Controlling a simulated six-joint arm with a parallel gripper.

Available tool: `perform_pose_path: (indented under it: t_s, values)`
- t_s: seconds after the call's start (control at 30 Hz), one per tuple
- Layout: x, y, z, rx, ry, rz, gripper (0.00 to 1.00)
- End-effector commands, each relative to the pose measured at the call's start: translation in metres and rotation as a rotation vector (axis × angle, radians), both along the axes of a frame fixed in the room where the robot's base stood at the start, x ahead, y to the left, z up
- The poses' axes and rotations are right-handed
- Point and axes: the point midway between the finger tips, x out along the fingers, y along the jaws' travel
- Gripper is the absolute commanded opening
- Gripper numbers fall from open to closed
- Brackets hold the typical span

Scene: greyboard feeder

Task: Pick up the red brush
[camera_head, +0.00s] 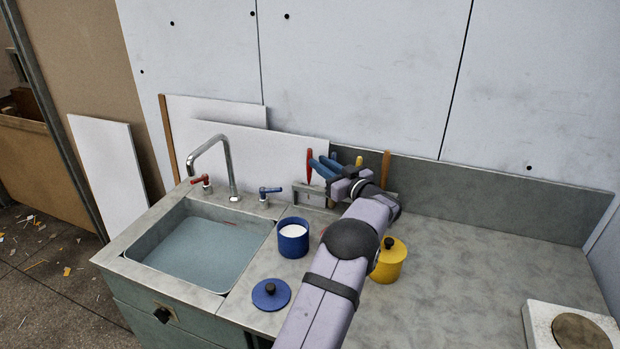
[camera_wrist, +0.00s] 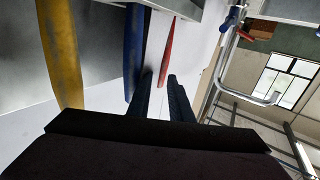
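The red brush (camera_head: 309,166) stands upright in a grey rack (camera_head: 308,195) at the back of the counter. In the wrist view the red brush (camera_wrist: 167,52) is a thin red strip, with one end showing between my fingertips; I cannot tell whether they touch it. My gripper (camera_head: 316,168) reaches in from the right, its blue fingers pointing towards the red brush. In the wrist view my gripper (camera_wrist: 160,78) is open, with a gap between the two fingers. The red brush's lower part is hidden in the head view.
A blue handle (camera_wrist: 134,48) and a yellow handle (camera_wrist: 60,52) stand beside the red one. A blue pot (camera_head: 293,242), its lid (camera_head: 271,294) and a yellow pot (camera_head: 389,264) are on the counter. A sink (camera_head: 205,250) with a tap is left. The right counter is mostly clear.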

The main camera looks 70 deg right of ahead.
Motion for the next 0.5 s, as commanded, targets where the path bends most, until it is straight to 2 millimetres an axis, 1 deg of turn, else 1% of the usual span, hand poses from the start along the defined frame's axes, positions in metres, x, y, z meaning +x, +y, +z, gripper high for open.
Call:
perform_pose_path:
  t_s: [0.27, 0.5]
  values:
    - [0.008, -0.005, 0.001, -0.001, 0.001, -0.001, 0.19]
    - [0.032, -0.018, 0.005, -0.001, 0.001, 0.002, 0.19]
